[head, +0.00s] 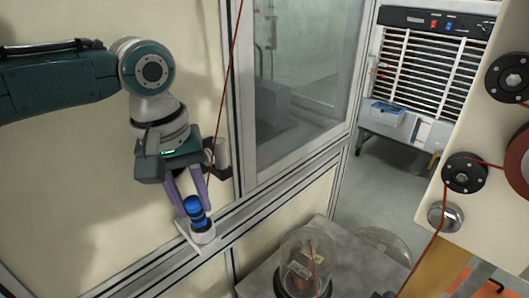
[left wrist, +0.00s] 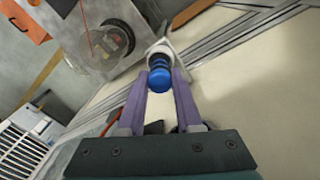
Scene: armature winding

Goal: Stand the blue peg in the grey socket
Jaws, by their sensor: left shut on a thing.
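The blue peg (head: 193,205) is between the purple fingers of my left gripper (head: 188,204), which is shut on it. The peg is close to upright, with a dark band lower down. The grey socket (head: 203,235) is a short pale cylinder on a bracket fixed to the wall rail, directly below the peg. In the left wrist view the peg (left wrist: 160,79) lines up with the socket (left wrist: 161,50) beyond the fingertips. The peg's lower end meets the socket's mouth; I cannot tell how deep it sits. My right gripper is not in view.
A metal wall rail (head: 265,205) runs behind the socket. A red wire (head: 227,85) passes close to my left gripper. A glass dome (head: 307,258) stands on a grey table at the lower middle. A panel with black pulleys (head: 465,173) is at the right.

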